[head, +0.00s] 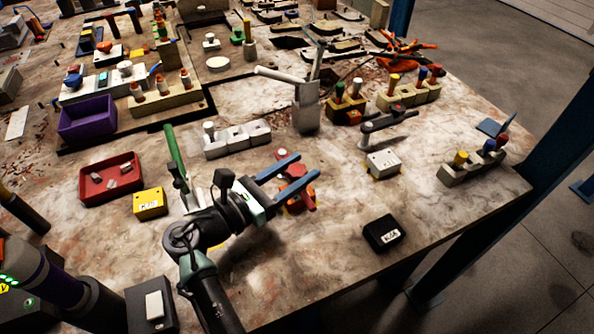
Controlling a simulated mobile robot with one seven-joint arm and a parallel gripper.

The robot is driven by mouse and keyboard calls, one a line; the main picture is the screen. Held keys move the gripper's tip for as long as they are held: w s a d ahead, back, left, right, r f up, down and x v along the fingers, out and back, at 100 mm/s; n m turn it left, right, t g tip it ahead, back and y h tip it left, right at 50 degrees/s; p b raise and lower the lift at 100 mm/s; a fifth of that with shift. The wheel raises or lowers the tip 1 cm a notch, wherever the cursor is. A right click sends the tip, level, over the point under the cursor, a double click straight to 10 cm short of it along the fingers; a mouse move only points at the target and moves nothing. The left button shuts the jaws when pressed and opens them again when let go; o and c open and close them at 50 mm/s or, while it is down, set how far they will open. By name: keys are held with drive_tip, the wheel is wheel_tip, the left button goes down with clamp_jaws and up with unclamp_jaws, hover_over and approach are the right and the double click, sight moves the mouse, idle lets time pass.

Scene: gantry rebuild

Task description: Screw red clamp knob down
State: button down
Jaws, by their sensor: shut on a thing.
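My gripper (307,166), with two blue fingers, is low over the table's front middle. It is shut on the red clamp knob (308,195); red parts show just beside and below the lower finger. The fingers and wrist hide much of the knob and the clamp under it, so the grip's exact contact and the thread cannot be seen.
A black box (382,233) stands right of my gripper near the table's front edge. A grey-white box (383,163) and a grey upright block (306,108) stand behind. A yellow box (150,204) and red tray (112,180) lie left. Bare table lies between gripper and black box.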

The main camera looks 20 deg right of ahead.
sight(288, 175)
drive_tip(key=shift+m+g+h+b, duration=0.45)
drive_tip(key=shift+m+g, duration=0.65)
drive_tip(key=shift+g, duration=0.5)
drive_tip(key=shift+c, duration=2.4)
unclamp_jaws()
drive_tip(key=a, duration=0.5)
drive_tip(key=s+a, duration=0.1)
drive_tip(key=a, duration=0.1)
drive_tip(key=shift+a, duration=0.25)
